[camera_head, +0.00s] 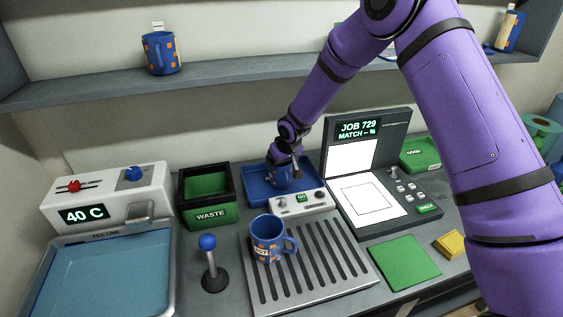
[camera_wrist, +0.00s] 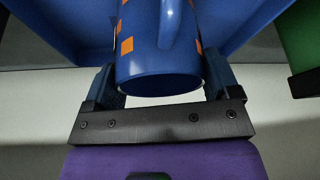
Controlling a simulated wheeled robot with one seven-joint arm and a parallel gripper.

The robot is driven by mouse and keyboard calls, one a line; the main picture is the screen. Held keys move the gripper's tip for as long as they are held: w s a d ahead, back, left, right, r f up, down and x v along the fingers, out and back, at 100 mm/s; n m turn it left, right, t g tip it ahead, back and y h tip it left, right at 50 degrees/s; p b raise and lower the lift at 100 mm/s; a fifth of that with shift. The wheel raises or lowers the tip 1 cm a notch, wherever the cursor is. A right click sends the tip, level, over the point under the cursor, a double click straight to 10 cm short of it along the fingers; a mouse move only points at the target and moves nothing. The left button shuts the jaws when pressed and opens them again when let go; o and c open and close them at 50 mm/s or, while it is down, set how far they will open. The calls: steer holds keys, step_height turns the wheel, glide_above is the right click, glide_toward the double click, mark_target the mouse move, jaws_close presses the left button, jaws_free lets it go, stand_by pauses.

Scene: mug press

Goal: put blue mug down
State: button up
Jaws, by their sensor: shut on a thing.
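A blue mug with orange squares (camera_wrist: 150,60) is between the fingers of my gripper (camera_wrist: 162,82). The fingers are shut on its sides, and its handle shows at the top of the wrist view. In the head view this mug (camera_head: 282,181) is at the blue tray (camera_head: 250,177) at the back of the counter, partly hidden by my gripper (camera_head: 290,168). I cannot tell whether it touches the tray floor. A second blue mug (camera_head: 262,247) stands upright on the slotted metal grate (camera_head: 320,265). A third blue mug (camera_head: 161,55) stands on the shelf.
A small control box (camera_head: 300,203) sits in front of the blue tray. The waste bin (camera_head: 208,215) is to its left and the job console (camera_head: 365,130) to its right. A blue-knobbed lever (camera_head: 208,243) stands left of the grate. A green mat (camera_head: 404,262) lies right of it.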

steer(key=o, duration=1.4)
steer(key=s+d+r+m+h, duration=0.1)
steer(key=s+d+r, duration=0.45)
steer(key=r, duration=0.45)
steer(key=s+d+r+m+t, duration=0.1)
steer(key=s+d+r, duration=0.5)
steer(key=r, duration=0.5)
steer(key=s+d+r+m+h, duration=0.1)
steer(key=s+d+r, duration=0.4)
steer(key=s+r, duration=0.4)
steer(key=s+d+r, duration=0.2)
steer(key=s, duration=0.6)
steer(key=s+d+r+m, duration=0.1)
steer(key=s+d+r, duration=0.1)
steer(key=s, duration=0.5)
steer(key=s+d+r+m, duration=0.1)
steer(key=s+d, duration=0.2)
steer(key=s, duration=0.5)
steer(key=shift+s+d+r, duration=0.3)
steer(key=shift+d+r, duration=0.1)
